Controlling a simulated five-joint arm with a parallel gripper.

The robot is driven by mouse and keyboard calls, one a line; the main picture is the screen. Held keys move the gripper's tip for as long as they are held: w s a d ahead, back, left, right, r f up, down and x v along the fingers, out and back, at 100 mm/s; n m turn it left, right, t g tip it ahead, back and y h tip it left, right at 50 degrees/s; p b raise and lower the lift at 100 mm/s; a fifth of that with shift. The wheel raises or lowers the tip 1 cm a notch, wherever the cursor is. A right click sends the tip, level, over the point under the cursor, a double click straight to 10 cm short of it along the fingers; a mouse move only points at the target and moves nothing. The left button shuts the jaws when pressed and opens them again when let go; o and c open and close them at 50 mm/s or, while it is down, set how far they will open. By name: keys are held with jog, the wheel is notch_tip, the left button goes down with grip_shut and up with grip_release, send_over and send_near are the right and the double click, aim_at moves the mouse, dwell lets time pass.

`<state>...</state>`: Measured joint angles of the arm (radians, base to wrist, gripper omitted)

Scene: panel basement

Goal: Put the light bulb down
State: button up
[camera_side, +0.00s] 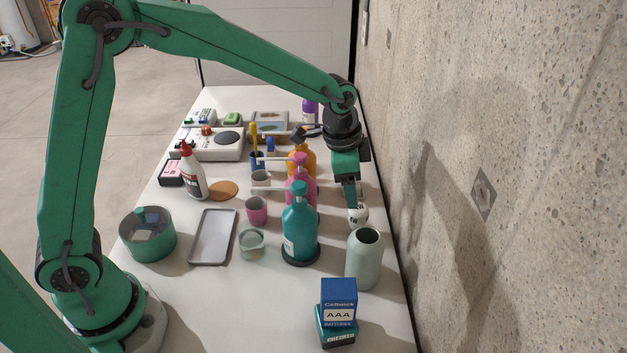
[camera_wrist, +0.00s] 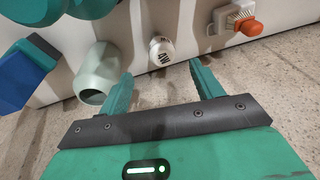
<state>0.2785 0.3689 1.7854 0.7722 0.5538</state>
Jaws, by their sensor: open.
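The light bulb (camera_side: 358,215) is a small white rounded thing with dark lettering, at the right side of the table near the wall. In the wrist view the bulb (camera_wrist: 161,50) sits on the white table, just beyond and between my fingertips. My gripper (camera_side: 352,202) points down right above the bulb in the side view. In the wrist view my gripper (camera_wrist: 160,70) has its two green fingers spread apart with nothing between them. I cannot tell whether a fingertip touches the bulb.
A pale green vase (camera_side: 364,260) stands close in front of the bulb. A teal pump bottle (camera_side: 299,230) and a pink one (camera_side: 300,185) stand to its left. The concrete wall (camera_side: 500,180) is close on the right. A grey tray (camera_side: 212,238) lies empty.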

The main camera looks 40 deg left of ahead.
dwell(0.5)
jog(key=s+a+r+n+t, duration=0.2)
jog(key=s+a+r+n, duration=0.3)
jog(key=s+a+r, duration=0.55)
jog(key=s+a+n, duration=0.1)
jog(key=s+n, duration=0.1)
jog(key=s, duration=0.5)
jog(key=s+a+n+t, duration=0.1)
jog(key=s+a+n, duration=0.1)
jog(key=s, duration=0.5)
jog(key=shift+s+r+n+y, duration=0.2)
jog(key=shift+r+n+y, duration=0.1)
jog(key=shift+r, duration=0.05)
